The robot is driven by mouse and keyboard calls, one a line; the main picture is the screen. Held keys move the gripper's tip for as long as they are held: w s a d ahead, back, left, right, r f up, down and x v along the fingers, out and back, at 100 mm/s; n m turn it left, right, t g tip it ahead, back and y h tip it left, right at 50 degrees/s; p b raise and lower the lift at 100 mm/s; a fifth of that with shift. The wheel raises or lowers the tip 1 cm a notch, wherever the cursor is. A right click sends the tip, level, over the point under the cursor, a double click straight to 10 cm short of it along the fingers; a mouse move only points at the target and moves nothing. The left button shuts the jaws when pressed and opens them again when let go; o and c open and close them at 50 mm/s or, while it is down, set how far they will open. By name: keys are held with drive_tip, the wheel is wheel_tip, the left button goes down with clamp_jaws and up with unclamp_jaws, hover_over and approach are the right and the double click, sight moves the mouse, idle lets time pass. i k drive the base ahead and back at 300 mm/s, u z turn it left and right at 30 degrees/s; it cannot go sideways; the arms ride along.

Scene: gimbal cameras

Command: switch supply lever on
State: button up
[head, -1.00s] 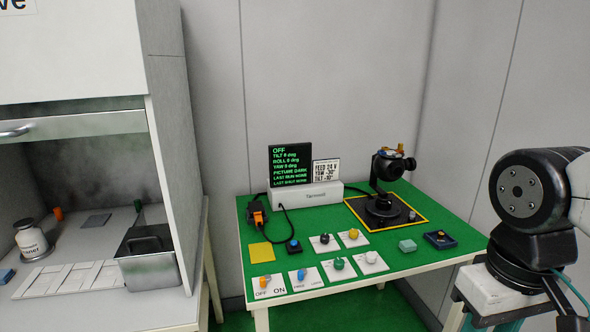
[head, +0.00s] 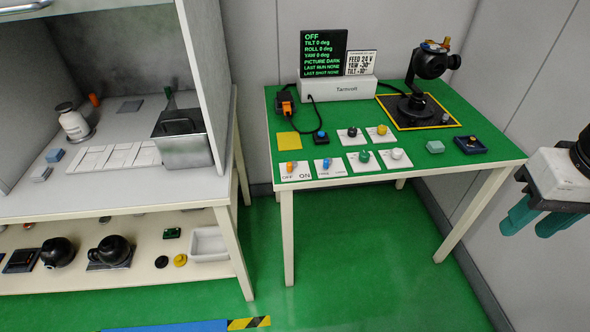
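The supply lever (head: 291,166) is a small orange-tipped lever on a white plate (head: 303,169) lettered OFF and ON. It sits at the front left corner of the green table, on the OFF side of the plate. The screen (head: 323,53) behind it reads OFF and PICTURE DARK. My gripper (head: 536,216) hangs at the right edge of the head view, with a white body and two teal fingers. The fingers stand apart with nothing visible between them. It is off the table's right side, far from the lever.
Beside the lever plate is a plate with a blue lever (head: 327,164); several knobs on plates sit nearby. A yellow pad (head: 289,140) lies behind. A black gimbal camera (head: 430,64) stands at the back right. A fume cupboard (head: 205,80) rises at left.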

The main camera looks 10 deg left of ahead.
sight(290, 165)
drive_tip(key=k, duration=0.65)
drive_tip(key=u, duration=1)
drive_tip(key=i, duration=1.35)
drive_tip(key=z, duration=0.8)
drive_tip(key=i, duration=0.3)
drive_tip(key=z, duration=0.25)
